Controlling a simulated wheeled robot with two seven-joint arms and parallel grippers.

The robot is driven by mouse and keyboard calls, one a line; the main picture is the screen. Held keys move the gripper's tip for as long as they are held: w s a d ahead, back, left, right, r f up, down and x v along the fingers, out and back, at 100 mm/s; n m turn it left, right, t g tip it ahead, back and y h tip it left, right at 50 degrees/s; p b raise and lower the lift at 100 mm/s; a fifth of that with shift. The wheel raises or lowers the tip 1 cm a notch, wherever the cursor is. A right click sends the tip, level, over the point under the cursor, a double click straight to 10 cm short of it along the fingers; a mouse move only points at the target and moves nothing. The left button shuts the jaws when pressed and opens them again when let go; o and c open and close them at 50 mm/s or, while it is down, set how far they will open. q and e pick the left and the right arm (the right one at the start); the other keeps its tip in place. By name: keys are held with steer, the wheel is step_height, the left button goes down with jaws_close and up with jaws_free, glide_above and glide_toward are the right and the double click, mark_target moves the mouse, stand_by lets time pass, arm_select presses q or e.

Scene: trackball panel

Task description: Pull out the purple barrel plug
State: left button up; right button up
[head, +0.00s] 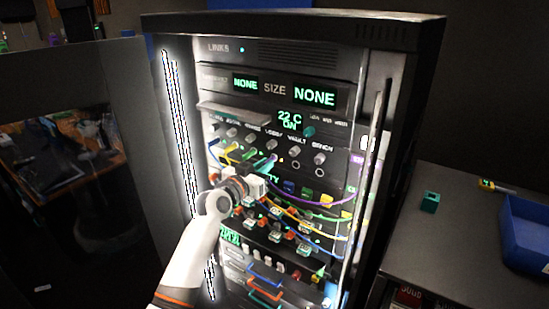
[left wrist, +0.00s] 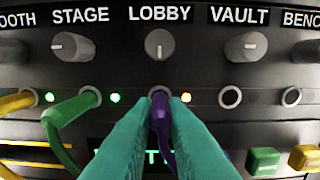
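In the head view my left gripper (head: 265,167) is up against the patch row of the rack, and the purple cable (head: 305,204) runs off to the right. My right gripper is not in view.
A green plug (left wrist: 72,110) and a yellow plug (left wrist: 18,102) sit in sockets to the left. The VAULT socket (left wrist: 230,97) and BENCH socket (left wrist: 291,96) are empty. The open rack door (head: 70,170) stands left; a side table (head: 455,235) with a blue bin (head: 525,235) stands right.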

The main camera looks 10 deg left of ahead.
arm_select(q)
jaws_close()
steer(key=p+v, duration=0.2)
steer(key=v, duration=0.5)
stand_by(0.6)
stand_by(0.4)
